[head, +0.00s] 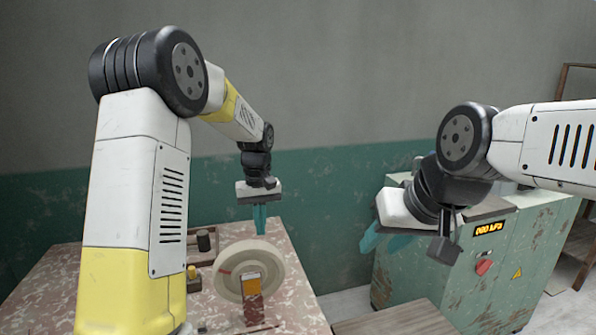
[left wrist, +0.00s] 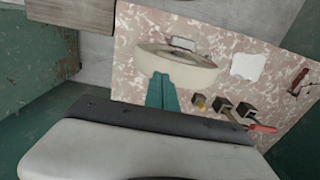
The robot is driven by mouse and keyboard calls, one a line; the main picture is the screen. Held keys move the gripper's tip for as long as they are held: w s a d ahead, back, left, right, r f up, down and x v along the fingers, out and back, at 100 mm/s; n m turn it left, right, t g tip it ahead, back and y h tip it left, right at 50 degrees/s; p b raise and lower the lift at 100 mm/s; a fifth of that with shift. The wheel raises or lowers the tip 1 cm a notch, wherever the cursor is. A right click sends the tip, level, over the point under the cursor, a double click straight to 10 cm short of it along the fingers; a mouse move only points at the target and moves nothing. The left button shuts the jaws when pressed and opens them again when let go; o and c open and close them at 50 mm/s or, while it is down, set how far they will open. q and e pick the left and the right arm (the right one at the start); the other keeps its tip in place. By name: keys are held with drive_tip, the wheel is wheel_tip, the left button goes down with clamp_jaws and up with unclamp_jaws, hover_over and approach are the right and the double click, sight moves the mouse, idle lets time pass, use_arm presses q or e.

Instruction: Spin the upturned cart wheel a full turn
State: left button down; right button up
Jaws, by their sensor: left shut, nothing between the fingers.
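The cart wheel (head: 276,263) is a pale, cream disc standing on edge on the table, with an orange and brown bracket (head: 252,286) in front of its hub. A faint reddish mark shows on its left face. My left gripper (head: 260,230) points down just above and behind the wheel's top edge, its teal fingers shut and empty. In the left wrist view the fingertips (left wrist: 161,78) overlap the near side of the wheel (left wrist: 190,76); I cannot tell whether they touch. My right gripper (head: 385,242) hangs away to the right, teal fingers apart and empty.
The mottled pink table (head: 215,308) holds small dark blocks (head: 204,240) left of the wheel. In the left wrist view a white patch (left wrist: 247,66) and a red-handled tool (left wrist: 262,128) lie there. A green cabinet (head: 528,245) and wooden top (head: 395,322) stand right.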

idle(0.5)
use_arm(q)
drive_tip(key=a, duration=0.2)
drive_tip(key=s+a, duration=0.1)
drive_tip(key=a, duration=0.3)
drive_tip(key=shift+s+a, duration=0.15)
drive_tip(key=shift+s, duration=0.25)
drive_tip(key=shift+r, duration=0.1)
drive_tip(key=shift+r, duration=2.95)
drive_tip(key=s+d+r+m+t+h, duration=0.1)
drive_tip(key=s+r+m+t, duration=0.1)
drive_tip(key=s, duration=1)
drive_tip(key=s+d+r+m+t+h, duration=0.1)
drive_tip(key=s+r+t, duration=0.3)
drive_tip(key=s, duration=0.8)
drive_tip(key=shift+d+r+m, duration=0.15)
drive_tip(key=shift+r+m, duration=0.2)
drive_tip(key=shift+m, duration=0.05)
